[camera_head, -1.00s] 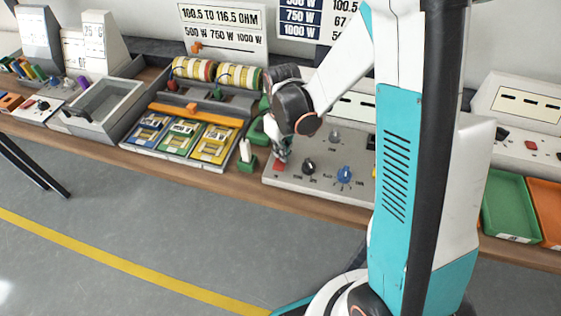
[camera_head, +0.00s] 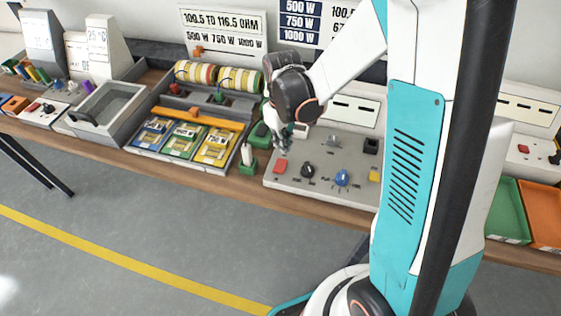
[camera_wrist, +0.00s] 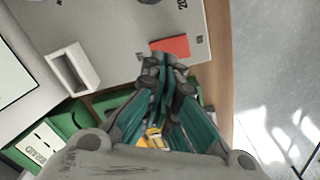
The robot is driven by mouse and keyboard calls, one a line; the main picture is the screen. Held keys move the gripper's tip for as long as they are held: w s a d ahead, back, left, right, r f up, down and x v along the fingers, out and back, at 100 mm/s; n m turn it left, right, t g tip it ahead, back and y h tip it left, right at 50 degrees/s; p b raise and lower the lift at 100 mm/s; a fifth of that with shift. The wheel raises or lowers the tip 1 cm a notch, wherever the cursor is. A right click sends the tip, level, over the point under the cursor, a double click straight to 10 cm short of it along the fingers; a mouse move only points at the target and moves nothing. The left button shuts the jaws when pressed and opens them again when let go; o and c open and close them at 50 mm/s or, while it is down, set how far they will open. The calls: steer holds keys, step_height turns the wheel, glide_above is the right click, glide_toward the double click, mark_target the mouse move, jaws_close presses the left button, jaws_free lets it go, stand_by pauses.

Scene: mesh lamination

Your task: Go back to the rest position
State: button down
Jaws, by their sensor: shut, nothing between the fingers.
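My gripper (camera_head: 285,148) is above the left part of the grey control panel (camera_head: 315,190) in the head view, apart from its surface. In the wrist view my gripper (camera_wrist: 167,62) has its fingers together with nothing between them. The red button (camera_head: 280,167) lies just below the gripper in the head view. In the wrist view the red button (camera_wrist: 172,46) shows just beyond the fingertips. My arm hides part of the panel's right side.
A black knob (camera_head: 307,170), a blue knob (camera_head: 342,178) and a yellow button (camera_head: 374,175) are on the panel. A tray with coloured cards (camera_head: 185,140) is at left, a green tray (camera_head: 508,210) at right. Grey floor in front is clear.

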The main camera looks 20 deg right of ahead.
steer(key=shift+r, duration=0.55)
steer(key=s+r+m+t+b, duration=0.4)
steer(key=s+r+t, duration=0.3)
steer(key=s+r, duration=0.7)
steer(key=shift+s+m, duration=0.4)
steer(key=shift+s, duration=0.1)
steer(key=shift+w+r, duration=0.1)
stand_by(0.8)
